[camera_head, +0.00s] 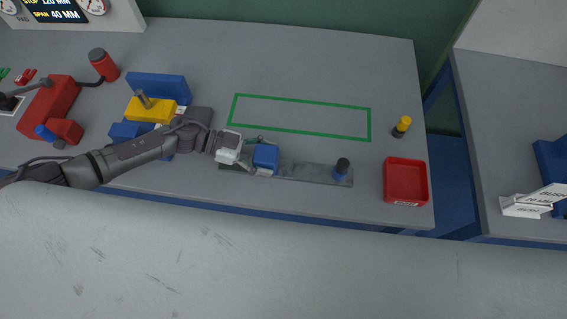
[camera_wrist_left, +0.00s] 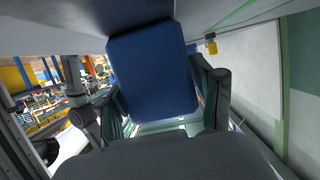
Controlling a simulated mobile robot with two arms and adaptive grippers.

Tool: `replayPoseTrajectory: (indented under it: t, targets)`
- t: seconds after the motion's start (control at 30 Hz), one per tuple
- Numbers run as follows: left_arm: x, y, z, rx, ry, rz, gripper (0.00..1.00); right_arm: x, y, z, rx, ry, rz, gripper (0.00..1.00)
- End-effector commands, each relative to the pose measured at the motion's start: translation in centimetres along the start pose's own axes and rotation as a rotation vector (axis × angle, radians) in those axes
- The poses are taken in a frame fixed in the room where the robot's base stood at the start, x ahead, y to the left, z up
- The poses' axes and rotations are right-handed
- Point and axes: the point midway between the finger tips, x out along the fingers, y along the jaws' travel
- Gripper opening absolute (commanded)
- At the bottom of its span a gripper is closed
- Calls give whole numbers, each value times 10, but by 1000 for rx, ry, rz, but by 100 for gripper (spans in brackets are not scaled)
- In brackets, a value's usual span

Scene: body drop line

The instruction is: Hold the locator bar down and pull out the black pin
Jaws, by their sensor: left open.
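The locator bar (camera_head: 310,173) is a flat dark grey strip lying along the front part of the table. A blue block (camera_head: 265,156) stands at its left part. The black pin (camera_head: 342,166), with a blue lower part, stands upright at the bar's right end. My left gripper (camera_head: 259,155) is open at the blue block, with its fingers on either side. In the left wrist view the blue block (camera_wrist_left: 152,72) fills the space between the fingers (camera_wrist_left: 165,100); I cannot tell whether they touch it. The bar's left end is partly hidden by my gripper. My right gripper is not in view.
A red tray (camera_head: 405,181) sits right of the bar, with a yellow-topped black pin (camera_head: 402,126) behind it. A green outlined rectangle (camera_head: 300,116) behind the bar is empty. Red, blue and yellow fixture parts (camera_head: 157,88) stand at the left. A second table (camera_head: 500,130) is at right.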

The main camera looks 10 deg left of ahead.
Motion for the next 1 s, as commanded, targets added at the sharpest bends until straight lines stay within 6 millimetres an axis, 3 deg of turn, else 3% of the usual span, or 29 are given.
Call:
replayPoseTrajectory:
  t: [0.07,0.43,1.0]
  targets:
    - [0,0,0,0,0,0,65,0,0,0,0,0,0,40]
    - [0,-1,-2,1,3,0,5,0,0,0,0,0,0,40]
    - [2,0,2,1,2,1,5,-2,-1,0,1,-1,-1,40]
